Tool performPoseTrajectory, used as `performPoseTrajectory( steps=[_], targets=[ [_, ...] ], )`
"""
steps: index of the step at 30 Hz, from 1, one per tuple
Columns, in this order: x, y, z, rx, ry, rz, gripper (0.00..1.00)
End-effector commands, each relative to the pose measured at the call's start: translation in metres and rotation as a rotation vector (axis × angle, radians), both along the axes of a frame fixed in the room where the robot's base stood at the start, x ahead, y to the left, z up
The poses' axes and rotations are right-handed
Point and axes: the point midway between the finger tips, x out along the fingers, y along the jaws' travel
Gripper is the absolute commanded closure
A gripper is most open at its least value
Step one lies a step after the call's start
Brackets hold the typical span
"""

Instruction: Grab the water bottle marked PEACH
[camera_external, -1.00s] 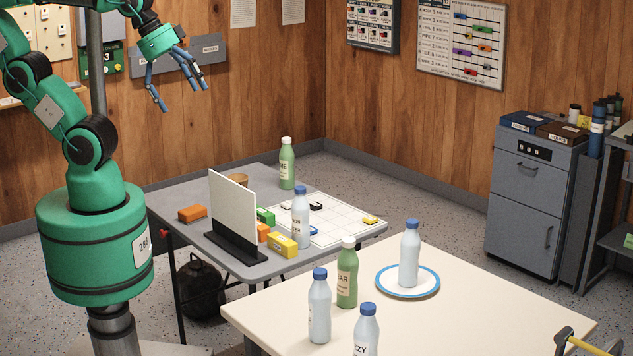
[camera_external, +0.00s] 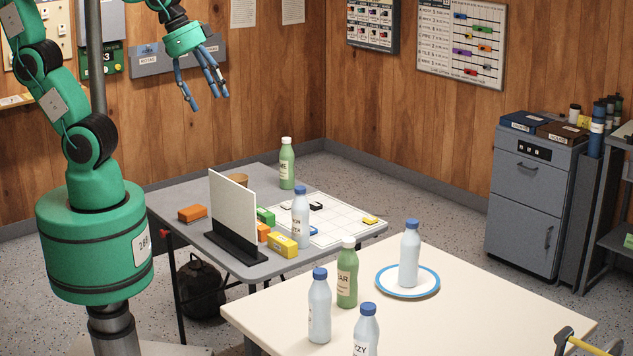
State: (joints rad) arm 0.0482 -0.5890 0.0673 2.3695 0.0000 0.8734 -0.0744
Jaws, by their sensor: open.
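No label that I can make out reads PEACH. A green bottle with a white cap (camera_external: 287,163) stands at the back of the grey table; its label is too small to read. A clear bottle with a blue cap (camera_external: 301,217) stands on that table beside the white panel. On the cream table stand a green bottle with a label ending "AR" (camera_external: 347,274), a blue-capped bottle (camera_external: 319,307), one with a label ending "ZZY" (camera_external: 366,332), and one on a plate (camera_external: 409,254) with its label hidden. My gripper (camera_external: 205,88) is open and empty, high above the grey table.
A white upright panel (camera_external: 233,208) stands on the grey table (camera_external: 190,235) near several coloured blocks and a white grid sheet (camera_external: 335,228). A blue-rimmed plate (camera_external: 383,281) lies on the cream table (camera_external: 480,310). A yellow-headed tool (camera_external: 568,338) lies at its right corner.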

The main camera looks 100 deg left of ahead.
Motion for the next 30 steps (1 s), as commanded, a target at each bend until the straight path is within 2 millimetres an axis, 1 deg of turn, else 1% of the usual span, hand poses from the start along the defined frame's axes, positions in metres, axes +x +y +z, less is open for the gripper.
performPoseTrajectory(
  steps=[1, 7, 14, 18, 23, 26, 30],
  targets=[
    [0.013, -0.004, -0.002, -0.003, 0.016, 0.001, 0.34],
    [0.06, -0.021, -0.012, -0.019, 0.068, 0.015, 0.34],
    [0.113, -0.045, -0.035, -0.031, 0.126, 0.031, 0.34],
    [0.144, -0.061, -0.054, -0.037, 0.162, 0.044, 0.34],
    [0.177, -0.08, -0.081, -0.04, 0.202, 0.057, 0.34],
    [0.197, -0.094, -0.101, -0.041, 0.226, 0.065, 0.34],
    [0.222, -0.113, -0.132, -0.04, 0.261, 0.078, 0.34]
  ],
)
